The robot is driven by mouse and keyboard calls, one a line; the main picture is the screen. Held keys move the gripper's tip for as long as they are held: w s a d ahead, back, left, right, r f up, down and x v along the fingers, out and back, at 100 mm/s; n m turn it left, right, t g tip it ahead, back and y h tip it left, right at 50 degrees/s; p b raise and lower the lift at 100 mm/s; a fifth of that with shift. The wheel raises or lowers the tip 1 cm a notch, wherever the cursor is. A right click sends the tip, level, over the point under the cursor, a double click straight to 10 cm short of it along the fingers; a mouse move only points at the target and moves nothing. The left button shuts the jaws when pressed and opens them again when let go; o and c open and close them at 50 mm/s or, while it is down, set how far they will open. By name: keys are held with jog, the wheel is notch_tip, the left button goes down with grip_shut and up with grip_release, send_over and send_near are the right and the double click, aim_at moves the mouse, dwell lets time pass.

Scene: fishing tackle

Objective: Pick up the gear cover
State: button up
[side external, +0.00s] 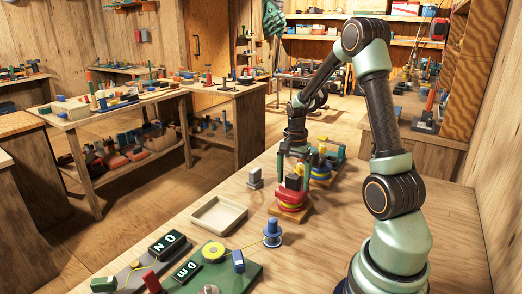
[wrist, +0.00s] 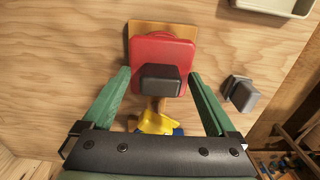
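A red cover-like piece with a dark block-shaped knob, which looks like the gear cover (side external: 291,200), sits on a small wooden base on the bench. It also shows in the wrist view (wrist: 160,52), with the dark knob (wrist: 160,80) toward me. My gripper (side external: 296,166) is just above it, pointing down. In the wrist view my gripper (wrist: 159,76) has its two green fingers spread on either side of the knob, with gaps on both sides. Nothing is held. The cover's underside is hidden.
A yellow and blue piece (wrist: 155,122) stands close by the red one. A small grey block (side external: 255,179) and a shallow pale tray (side external: 219,228) are to the left. A blue spool (side external: 272,236) and a green board (side external: 248,272) lie toward the front. Bench right of the spool is clear.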

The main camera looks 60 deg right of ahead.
grip_shut()
